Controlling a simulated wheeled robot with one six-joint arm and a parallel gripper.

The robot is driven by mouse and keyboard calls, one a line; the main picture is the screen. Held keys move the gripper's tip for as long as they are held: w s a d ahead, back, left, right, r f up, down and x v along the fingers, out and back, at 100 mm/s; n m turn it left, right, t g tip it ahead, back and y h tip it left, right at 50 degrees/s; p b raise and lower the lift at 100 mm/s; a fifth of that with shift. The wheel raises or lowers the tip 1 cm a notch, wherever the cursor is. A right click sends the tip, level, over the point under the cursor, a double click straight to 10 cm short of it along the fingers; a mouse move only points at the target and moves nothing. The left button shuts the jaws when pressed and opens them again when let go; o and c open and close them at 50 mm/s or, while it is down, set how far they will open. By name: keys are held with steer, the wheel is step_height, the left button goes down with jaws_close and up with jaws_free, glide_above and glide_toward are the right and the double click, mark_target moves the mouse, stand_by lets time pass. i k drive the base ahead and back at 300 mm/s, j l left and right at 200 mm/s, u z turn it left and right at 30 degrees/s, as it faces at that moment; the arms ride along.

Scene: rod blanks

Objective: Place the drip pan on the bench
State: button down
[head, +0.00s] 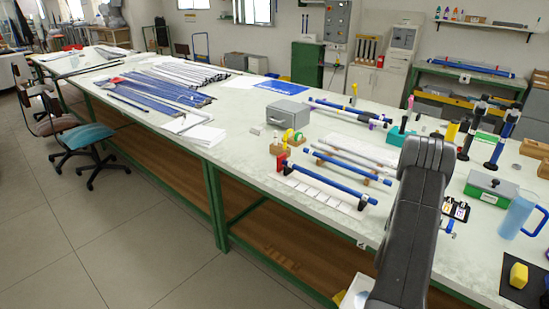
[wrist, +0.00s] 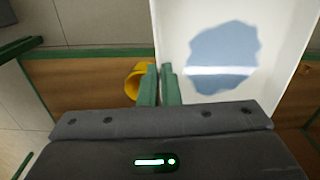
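The drip pan is a white tray with a blue liquid patch in it; its floor (wrist: 185,20) fills the upper right of the wrist view. In the head view only a corner of the pan (head: 358,287) shows at the bottom, in front of the bench edge, partly hidden by my arm. My gripper (wrist: 160,72) has its two green fingers close together around the pan's left wall, shut on it. The long pale bench (head: 245,155) has green legs and a brown lower shelf.
A yellow object (wrist: 135,82) sits just left of my fingers. On the bench are blue rods (head: 330,182), a grey box (head: 288,114), a green-based case (head: 491,188), a blue mug (head: 515,218) and a dark mat (head: 515,285). Bare bench top shows left of the rods.

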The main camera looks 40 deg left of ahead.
mark_target(245, 156)
steer(key=j+u, duration=0.3)
steer(key=j, duration=0.15)
steer(key=i+j+u, duration=0.3)
steer(key=j, duration=0.15)
steer(key=j+u, duration=0.3)
steer(key=j, duration=0.15)
